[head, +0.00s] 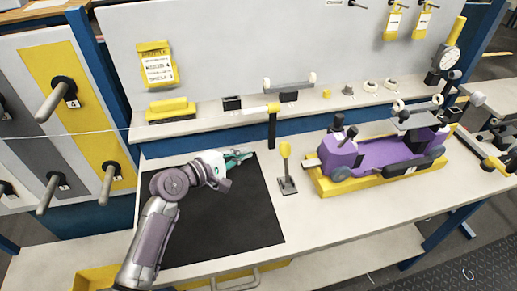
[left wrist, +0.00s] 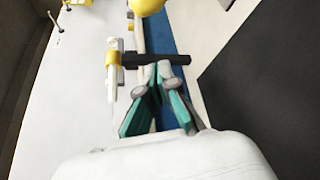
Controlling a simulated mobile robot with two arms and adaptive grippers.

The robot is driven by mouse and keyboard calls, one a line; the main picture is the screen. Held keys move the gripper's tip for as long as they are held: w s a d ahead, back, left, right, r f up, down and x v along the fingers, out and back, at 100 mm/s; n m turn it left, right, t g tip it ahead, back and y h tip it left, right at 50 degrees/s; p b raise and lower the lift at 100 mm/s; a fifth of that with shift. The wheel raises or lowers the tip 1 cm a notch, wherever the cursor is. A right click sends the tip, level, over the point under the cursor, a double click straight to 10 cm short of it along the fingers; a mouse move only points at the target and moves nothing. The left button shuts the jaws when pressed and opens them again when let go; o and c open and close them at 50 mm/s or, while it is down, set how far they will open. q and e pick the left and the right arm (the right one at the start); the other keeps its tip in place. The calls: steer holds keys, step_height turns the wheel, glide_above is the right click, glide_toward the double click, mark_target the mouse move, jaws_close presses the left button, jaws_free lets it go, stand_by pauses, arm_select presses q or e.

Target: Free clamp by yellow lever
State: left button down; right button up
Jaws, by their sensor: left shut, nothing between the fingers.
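A yellow paddle-shaped lever (head: 285,150) stands upright on a small grey base (head: 288,186) on the table, right of the black mat. Behind it, at the shelf edge, is a clamp-like piece with a yellow and white bar (head: 262,108) and a black arm (head: 272,130) hanging down. My left gripper (head: 248,155) is shut and empty above the mat's far edge, left of the lever and apart from it. In the left wrist view, the fingertips (left wrist: 163,66) show close to the black arm (left wrist: 135,59); contact cannot be told. My right gripper is not seen.
The black mat (head: 225,220) is bare. A purple machine on a yellow tray (head: 325,187) stands at right. The shelf (head: 215,118) behind holds a yellow-topped brush (head: 170,107) and small fixtures. Knobs (head: 58,98) stick out from the left panel.

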mark_target(286, 163)
arm_select(q)
steer(key=x, duration=0.9)
steer(key=shift+w+d+r+p, duration=0.1)
steer(key=shift+d+p, duration=0.2)
steer(key=shift+p, duration=0.05)
steer(key=s+p, duration=0.1)
steer(key=s+d+r+p, duration=0.1)
steer(key=shift+s+d+r, duration=0.1)
steer(key=shift+s+r, duration=0.1)
steer(key=shift+s, duration=0.2)
steer(key=shift+s+d, duration=0.15)
steer(key=shift+s, duration=0.05)
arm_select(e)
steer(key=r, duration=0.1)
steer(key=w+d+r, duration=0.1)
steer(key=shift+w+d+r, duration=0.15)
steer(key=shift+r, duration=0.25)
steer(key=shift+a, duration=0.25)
arm_select(q)
steer(key=shift+s, duration=0.15)
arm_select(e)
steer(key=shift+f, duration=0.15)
